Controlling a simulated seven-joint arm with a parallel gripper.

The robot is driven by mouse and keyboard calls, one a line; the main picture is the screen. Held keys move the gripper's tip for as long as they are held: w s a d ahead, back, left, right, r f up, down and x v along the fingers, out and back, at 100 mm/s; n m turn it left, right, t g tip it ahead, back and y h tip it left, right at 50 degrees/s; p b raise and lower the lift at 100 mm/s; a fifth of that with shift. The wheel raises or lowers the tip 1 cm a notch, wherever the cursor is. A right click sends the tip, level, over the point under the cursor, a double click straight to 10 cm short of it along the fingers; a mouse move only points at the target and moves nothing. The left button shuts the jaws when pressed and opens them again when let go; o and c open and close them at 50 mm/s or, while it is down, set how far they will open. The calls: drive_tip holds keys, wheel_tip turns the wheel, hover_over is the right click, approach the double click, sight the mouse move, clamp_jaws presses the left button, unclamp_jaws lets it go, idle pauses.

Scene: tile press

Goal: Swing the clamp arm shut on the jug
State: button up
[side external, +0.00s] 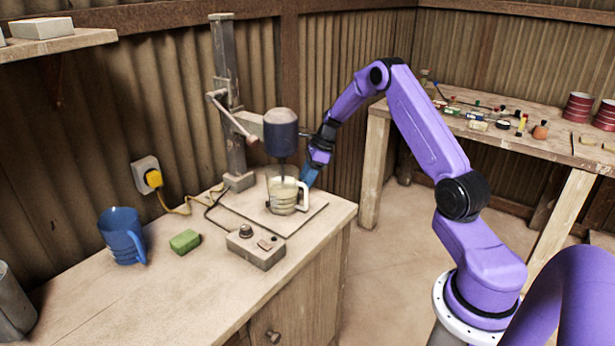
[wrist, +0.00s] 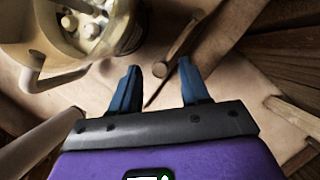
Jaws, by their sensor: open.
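A clear jug (side external: 281,192) with a white handle stands upright on the press base under the dark motor head; it holds pale contents. It also shows at the upper left of the wrist view (wrist: 68,40). My gripper (side external: 308,176) is at the jug's right, close to its handle side. In the wrist view my gripper (wrist: 159,72) has its two blue fingers apart. In the side view I cannot make this bar out.
The press column (side external: 228,90) with its side lever stands behind the jug. A control box (side external: 255,248) sits in front of the base. A blue mug (side external: 121,236) and green sponge (side external: 185,241) are at the left. A cluttered bench (side external: 480,110) stands at the back right.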

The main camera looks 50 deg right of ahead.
clamp_jaws()
drive_tip(key=shift+a+m+t+h, duration=0.4)
drive_tip(key=shift+a+m, duration=0.55)
drive_tip(key=shift+m, duration=0.45)
unclamp_jaws()
drive_tip(key=shift+r, duration=0.1)
drive_tip(key=v, duration=1.7)
drive_tip(key=shift+r, duration=0.2)
drive_tip(key=shift+w, duration=0.1)
